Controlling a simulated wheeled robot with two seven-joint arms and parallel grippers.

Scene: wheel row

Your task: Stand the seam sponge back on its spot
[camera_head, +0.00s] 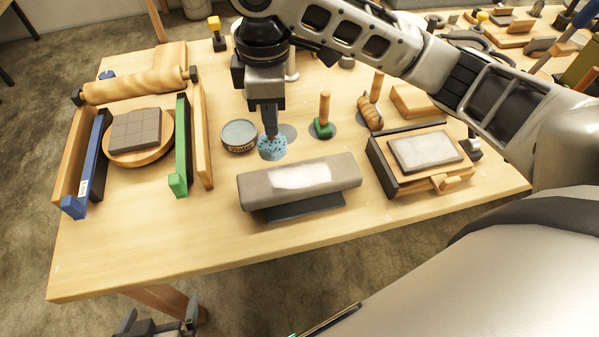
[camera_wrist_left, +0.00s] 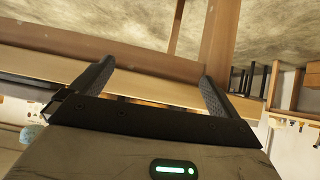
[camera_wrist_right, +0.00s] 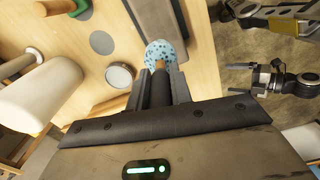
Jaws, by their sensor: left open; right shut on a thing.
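The seam sponge (camera_head: 272,149) is light blue with dark speckles and has a stick handle. My right gripper (camera_head: 268,118) points down and is shut on its handle. The sponge hangs below the fingertips, at or just above the table; I cannot tell if it touches. The right wrist view also shows the sponge (camera_wrist_right: 166,52) just beyond the fingers. A flat grey round spot (camera_head: 289,132) lies on the table just behind and right of the sponge, partly hidden by it. My left gripper (camera_head: 158,326) is open and empty, low in front of the table; its fingers show in its wrist view (camera_wrist_left: 155,88).
A round tin (camera_head: 239,135) stands close left of the sponge. A green-based wooden tool (camera_head: 324,120) stands to the right on a grey patch. A grey block (camera_head: 300,182) lies in front.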

